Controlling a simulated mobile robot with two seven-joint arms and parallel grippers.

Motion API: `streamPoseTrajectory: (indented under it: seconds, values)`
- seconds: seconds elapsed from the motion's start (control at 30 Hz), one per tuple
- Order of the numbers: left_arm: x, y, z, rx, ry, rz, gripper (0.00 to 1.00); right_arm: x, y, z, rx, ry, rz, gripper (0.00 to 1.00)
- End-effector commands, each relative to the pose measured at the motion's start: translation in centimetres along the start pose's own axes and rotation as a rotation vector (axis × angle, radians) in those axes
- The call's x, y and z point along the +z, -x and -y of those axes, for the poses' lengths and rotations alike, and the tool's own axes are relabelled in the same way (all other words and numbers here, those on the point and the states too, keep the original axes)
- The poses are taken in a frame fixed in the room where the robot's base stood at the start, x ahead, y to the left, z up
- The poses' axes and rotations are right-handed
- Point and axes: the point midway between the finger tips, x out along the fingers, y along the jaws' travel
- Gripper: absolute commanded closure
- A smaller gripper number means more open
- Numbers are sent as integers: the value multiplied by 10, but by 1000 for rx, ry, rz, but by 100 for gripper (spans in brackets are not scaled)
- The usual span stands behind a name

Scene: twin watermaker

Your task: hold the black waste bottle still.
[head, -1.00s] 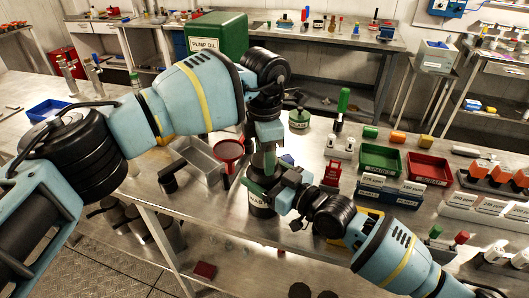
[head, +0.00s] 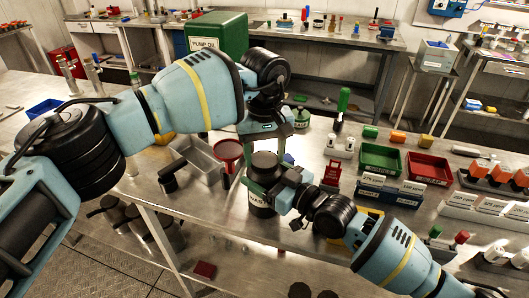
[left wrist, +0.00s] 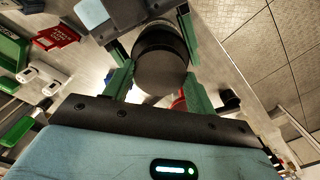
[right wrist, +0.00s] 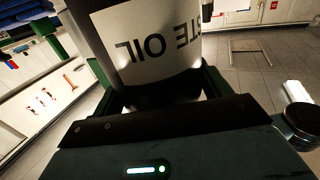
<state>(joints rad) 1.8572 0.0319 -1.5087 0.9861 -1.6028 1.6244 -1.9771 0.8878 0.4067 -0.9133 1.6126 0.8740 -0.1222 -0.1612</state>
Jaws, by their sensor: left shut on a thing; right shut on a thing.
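The black waste bottle (head: 261,192) stands upright at the front edge of the steel bench, a white label on its side. The label, partly reading "STE OIL", is upside down in the right wrist view (right wrist: 165,50). My right gripper (head: 270,190) comes in from the right and is shut on the bottle's body. My left gripper (head: 266,152) reaches down from above. Its green fingers are shut on the round black top (head: 264,160), also seen between them in the left wrist view (left wrist: 160,65). Whether this top is seated on the bottle or loose cannot be told.
A red funnel (head: 228,150) and a grey metal tray (head: 200,158) are close left of the bottle. Green (head: 381,158) and red (head: 429,167) bins and a small red holder (head: 332,173) stand to the right. The green pump oil can (head: 217,32) is behind my left arm.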

Motion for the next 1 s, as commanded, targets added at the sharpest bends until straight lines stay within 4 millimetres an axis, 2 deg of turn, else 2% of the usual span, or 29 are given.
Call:
streamPoseTrajectory:
  seconds: [0.5, 0.57, 0.7, 0.73, 0.9, 1.0]
  values:
    - [-1, 1, 0, -1, -826, -2, 65, 1, 0, 0, 1, -1, 3, 88]
    - [-1, 1, 0, -1, -882, -1, 65, 1, 0, 0, 1, -1, 3, 88]
    - [-1, 0, 0, -1, -873, -2, 65, 1, 0, 0, 1, -1, 3, 88]
    - [-1, 0, 0, -1, -872, -2, 40, 1, 0, 0, 1, -1, 3, 88]
    - [-1, 0, 0, -1, -871, -1, 19, 1, 0, 0, 1, -1, 3, 88]
    - [0, 0, 0, -1, -871, -1, 19, 1, 0, 0, 1, -1, 3, 88]
